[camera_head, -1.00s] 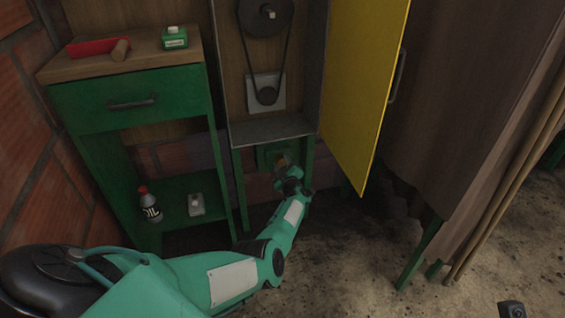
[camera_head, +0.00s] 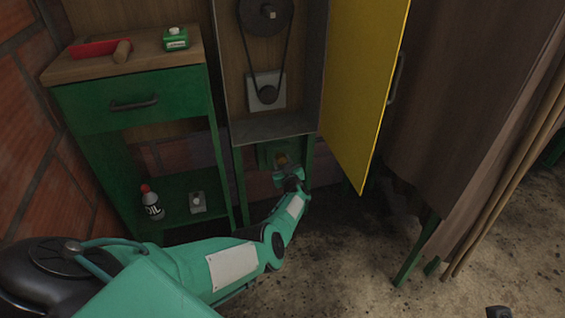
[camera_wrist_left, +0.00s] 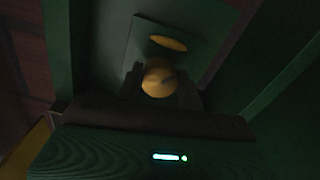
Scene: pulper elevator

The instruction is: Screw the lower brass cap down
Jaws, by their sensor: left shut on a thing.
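My left gripper (camera_wrist_left: 160,92) is at the green housing (camera_head: 268,154) below the belt cabinet. In the left wrist view its dark fingers are shut on a round brass cap (camera_wrist_left: 157,80). A flat brass disc (camera_wrist_left: 168,43) shows on the green plate (camera_wrist_left: 140,45) beyond the cap. There is a gap between them in the picture, but I cannot tell the depth. In the head view brass (camera_head: 282,158) shows just above the left gripper (camera_head: 287,173); the wrist partly hides this area. A small dark tip (camera_head: 498,312) at the bottom edge may belong to my right gripper.
The yellow door (camera_head: 362,90) hangs open right of the cabinet. A green bench (camera_head: 130,105) stands left, with an oil bottle (camera_head: 152,203) on its lower shelf. Green legs (camera_head: 307,160) flank the housing. The floor in front is clear.

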